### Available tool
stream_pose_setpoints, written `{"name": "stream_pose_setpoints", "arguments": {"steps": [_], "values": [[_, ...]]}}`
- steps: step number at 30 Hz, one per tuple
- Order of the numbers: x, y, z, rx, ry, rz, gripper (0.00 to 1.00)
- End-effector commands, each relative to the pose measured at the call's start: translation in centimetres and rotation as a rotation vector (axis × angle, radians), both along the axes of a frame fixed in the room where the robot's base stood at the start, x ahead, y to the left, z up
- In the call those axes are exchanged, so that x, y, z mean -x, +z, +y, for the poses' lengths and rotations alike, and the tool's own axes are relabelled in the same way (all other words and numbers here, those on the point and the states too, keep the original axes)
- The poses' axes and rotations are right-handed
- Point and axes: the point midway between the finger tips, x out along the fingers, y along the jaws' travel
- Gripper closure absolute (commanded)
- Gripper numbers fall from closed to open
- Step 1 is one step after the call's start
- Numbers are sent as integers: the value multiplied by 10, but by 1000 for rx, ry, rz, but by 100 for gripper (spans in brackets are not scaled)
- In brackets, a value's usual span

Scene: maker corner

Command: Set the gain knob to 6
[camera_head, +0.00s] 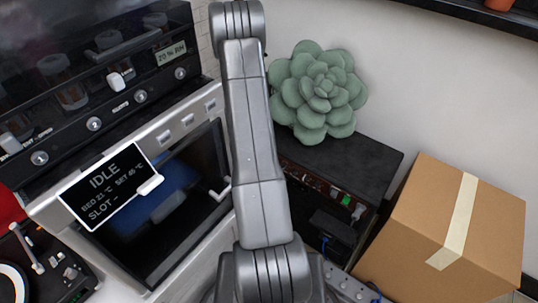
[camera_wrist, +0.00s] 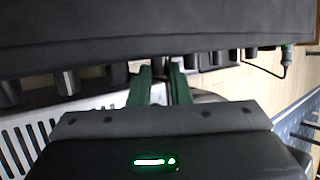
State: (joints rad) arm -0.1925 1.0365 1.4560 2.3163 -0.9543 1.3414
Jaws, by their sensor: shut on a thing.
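A black amplifier-like box (camera_head: 345,165) stands at the middle right in the head view, with knobs and small lights on its front panel. My arm covers the panel's left part and hides my gripper there. In the wrist view the box's dark body (camera_wrist: 160,30) fills the top, with a row of dark knobs along its edge. My gripper (camera_wrist: 160,72) reaches to this row, its two green fingers closed on one small dark knob, mostly hidden between them. No label, pointer or scale can be read, so the knob's setting cannot be told.
Neighbouring knobs (camera_wrist: 67,82) stand close on both sides of the fingers. A green succulent (camera_head: 318,90) sits on the box. A cardboard box (camera_head: 440,225) stands to the right. A machine with an "IDLE" screen (camera_head: 110,185) stands to the left. A cable (camera_wrist: 265,70) hangs at the wrist view's right.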

Motion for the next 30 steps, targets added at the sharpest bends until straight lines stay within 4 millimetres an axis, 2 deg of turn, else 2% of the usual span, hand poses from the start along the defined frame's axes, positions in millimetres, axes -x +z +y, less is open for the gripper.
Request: {"name": "stream_pose_setpoints", "arguments": {"steps": [14, 15, 18, 26, 30], "values": [[-1, -1, 1, 58, -1, 41, 100], [-1, -1, 1, 58, -1, 41, 81], [-1, -1, 1, 58, -1, 41, 61], [-1, -1, 1, 57, -1, 40, 61], [-1, 9, 1, 57, -1, 39, 61]]}}
